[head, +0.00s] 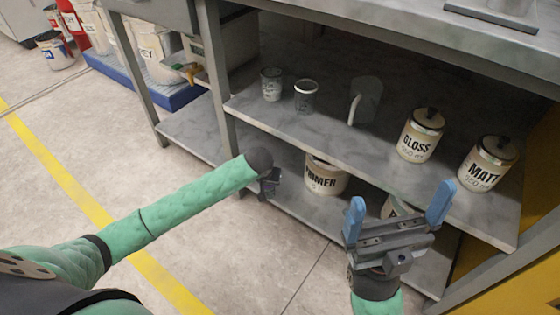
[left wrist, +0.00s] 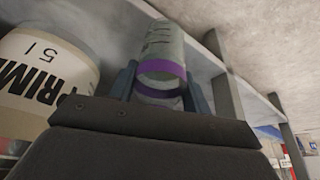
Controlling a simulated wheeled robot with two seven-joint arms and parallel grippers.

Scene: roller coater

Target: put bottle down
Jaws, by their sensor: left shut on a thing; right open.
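The bottle (left wrist: 163,48) is translucent grey-green with purple bands and marks on its side. It shows in the left wrist view between the two fingers of my left gripper (left wrist: 160,92), which is shut on it. In the head view my left gripper (head: 270,183) is mostly hidden behind its own arm, at the edge of the lower shelf (head: 190,130), left of the PRIMER tin (head: 326,182). The bottle cannot be made out there. My right gripper (head: 400,205) is open and empty, in front of the shelves at the right.
The upper shelf (head: 255,108) holds two small cups (head: 306,96), a grey jug (head: 366,100), a GLOSS tin (head: 420,135) and a MATT tin (head: 487,165). Another tin (head: 394,207) is partly hidden behind my right gripper. A metal post (head: 217,75) stands left. The floor in front is clear.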

